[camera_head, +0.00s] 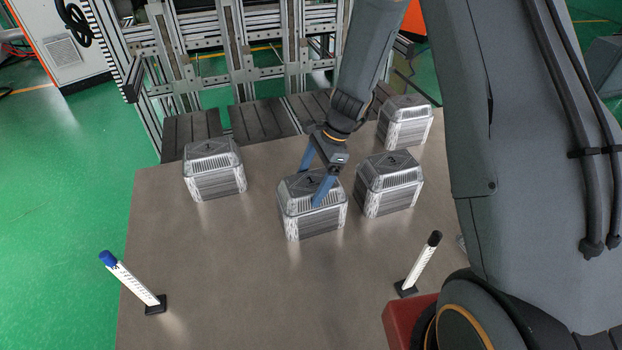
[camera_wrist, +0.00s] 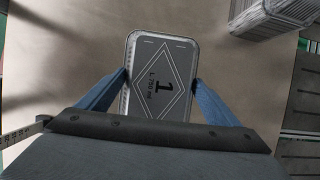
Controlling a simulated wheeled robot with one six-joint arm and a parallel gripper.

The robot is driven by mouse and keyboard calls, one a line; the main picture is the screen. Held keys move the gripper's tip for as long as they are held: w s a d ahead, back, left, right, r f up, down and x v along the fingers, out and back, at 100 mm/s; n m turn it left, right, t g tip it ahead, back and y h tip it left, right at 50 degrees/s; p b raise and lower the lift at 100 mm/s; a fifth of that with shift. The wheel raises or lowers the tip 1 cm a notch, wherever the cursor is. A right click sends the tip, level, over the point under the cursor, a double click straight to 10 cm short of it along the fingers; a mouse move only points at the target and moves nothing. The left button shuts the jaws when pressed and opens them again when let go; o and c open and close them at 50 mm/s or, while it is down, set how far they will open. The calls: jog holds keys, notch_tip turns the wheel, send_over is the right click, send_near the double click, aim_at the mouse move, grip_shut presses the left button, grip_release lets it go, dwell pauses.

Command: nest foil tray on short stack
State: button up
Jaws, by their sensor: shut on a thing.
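My gripper (camera_head: 310,187) points down over the middle foil tray stack (camera_head: 312,222), with its blue fingers on either side of the top. In the wrist view my gripper (camera_wrist: 160,78) is shut on a foil tray (camera_wrist: 158,52), whose grey top carries a diamond and the number 1. I cannot tell whether this tray rests on trays below it or is raised. Other ribbed silver stacks stand at the left (camera_head: 214,172), close on the right (camera_head: 388,187) and at the back right (camera_head: 404,125). Which is the shortest is hard to tell.
A white marked post with a blue cap (camera_head: 132,279) stands front left, and one with a black cap (camera_head: 421,264) front right. A metal frame (camera_head: 235,45) stands behind the table.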

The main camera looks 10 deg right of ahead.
aim_at(321, 179)
jog(key=o, duration=0.9)
jog(key=v, duration=0.7)
jog(key=shift+d+r, duration=0.15)
jog(key=shift+r, duration=0.15)
jog(key=shift+s+r, duration=0.1)
jog(key=shift+r, duration=0.05)
jog(key=s+d+r+n+h, duration=0.1)
jog(key=s+d+r+n, duration=0.1)
jog(key=s+n, duration=0.3)
jog(key=s+d+r+n+h, duration=0.2)
jog(key=s+d+r+n, duration=0.1)
jog(key=s, duration=0.5)
jog(key=s+d+r+n+t+h, duration=0.1)
jog(key=s+d+r+n, duration=0.2)
jog(key=s+n, duration=0.4)
jog(key=shift+d+r+n, duration=0.2)
jog(key=shift+r+n, duration=0.1)
jog(key=shift+r, duration=0.25)
